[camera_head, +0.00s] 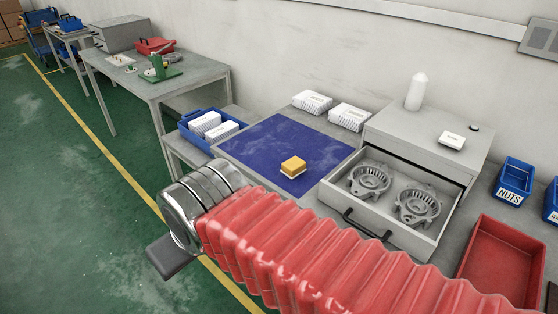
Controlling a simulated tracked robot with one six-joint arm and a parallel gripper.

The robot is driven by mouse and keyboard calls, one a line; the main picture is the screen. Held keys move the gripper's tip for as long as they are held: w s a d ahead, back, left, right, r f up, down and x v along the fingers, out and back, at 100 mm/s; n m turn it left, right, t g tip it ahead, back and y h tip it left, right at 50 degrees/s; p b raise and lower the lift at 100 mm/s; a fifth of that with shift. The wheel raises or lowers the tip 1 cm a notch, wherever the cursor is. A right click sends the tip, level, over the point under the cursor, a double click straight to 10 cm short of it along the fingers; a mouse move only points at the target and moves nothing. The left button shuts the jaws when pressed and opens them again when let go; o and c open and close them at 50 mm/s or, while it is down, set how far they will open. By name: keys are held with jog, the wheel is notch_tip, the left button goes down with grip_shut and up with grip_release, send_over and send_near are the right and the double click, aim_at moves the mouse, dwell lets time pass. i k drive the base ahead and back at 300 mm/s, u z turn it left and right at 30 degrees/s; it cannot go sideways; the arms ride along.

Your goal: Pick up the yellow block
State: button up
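The yellow block (293,166) sits on the blue mat (262,142) on the workbench, near the mat's front right part. My gripper (170,257) shows only as a dark piece at the end of my red-sleeved arm. It is over the green floor, left of and nearer than the block, and well apart from it. Its fingers are mostly hidden behind the metal wrist, so I cannot tell whether it is open or holds anything.
An open drawer (377,226) with two metal alternator housings is right of the mat. White boxes (349,116) stand behind the mat. A blue crate (187,134) with white boxes is to its left. A red bin (500,262) and blue NUTS bin (514,180) are at right.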

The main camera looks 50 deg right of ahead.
aim_at(293, 167)
jog(key=z, duration=0.25)
jog(key=i, duration=0.7)
jog(key=z, duration=0.7)
jog(key=i, duration=0.45)
jog(key=z, duration=0.3)
